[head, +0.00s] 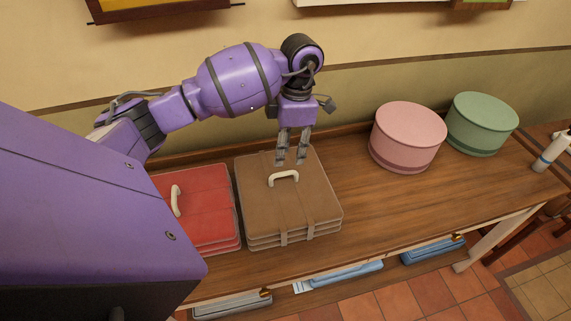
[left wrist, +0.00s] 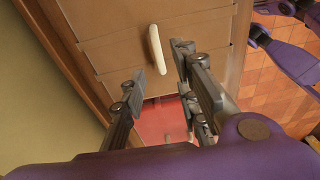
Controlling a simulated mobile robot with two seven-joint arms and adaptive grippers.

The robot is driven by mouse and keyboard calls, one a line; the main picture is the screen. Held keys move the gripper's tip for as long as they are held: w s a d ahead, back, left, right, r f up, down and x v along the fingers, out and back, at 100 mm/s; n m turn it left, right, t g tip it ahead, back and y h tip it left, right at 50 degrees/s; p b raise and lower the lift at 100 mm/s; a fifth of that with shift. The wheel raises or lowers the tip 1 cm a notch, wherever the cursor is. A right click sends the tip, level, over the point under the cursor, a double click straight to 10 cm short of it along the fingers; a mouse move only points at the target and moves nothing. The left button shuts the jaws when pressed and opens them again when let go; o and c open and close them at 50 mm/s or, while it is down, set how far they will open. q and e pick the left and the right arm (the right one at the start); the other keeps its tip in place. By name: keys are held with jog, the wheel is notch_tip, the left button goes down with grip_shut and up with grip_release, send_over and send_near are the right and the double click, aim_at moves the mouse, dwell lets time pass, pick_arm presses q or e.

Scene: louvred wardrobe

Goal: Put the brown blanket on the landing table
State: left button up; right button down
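The brown blanket (head: 270,212) is a flat folded stack with two straps and a white handle. It lies on the wooden landing table (head: 350,225), left of its middle. My left gripper (head: 291,161) points down over the blanket's far edge, just behind the handle. In the left wrist view, the gripper's fingers (left wrist: 160,62) are spread, with the handle (left wrist: 158,48) of the brown blanket (left wrist: 115,45) showing beyond and between them. Nothing is gripped. Whether the fingertips touch the blanket is unclear. My right gripper does not show clearly in either view.
A red folded stack (head: 208,210) with a white handle lies close to the blanket's left. A pink round box (head: 407,137) and a green round box (head: 482,124) stand to the right. Blue items (head: 345,273) lie on the lower shelf. The tabletop between blanket and pink box is clear.

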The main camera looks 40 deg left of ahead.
pick_arm(q)
jog(key=shift+w+r, duration=0.2)
jog(key=shift+r, duration=1.5)
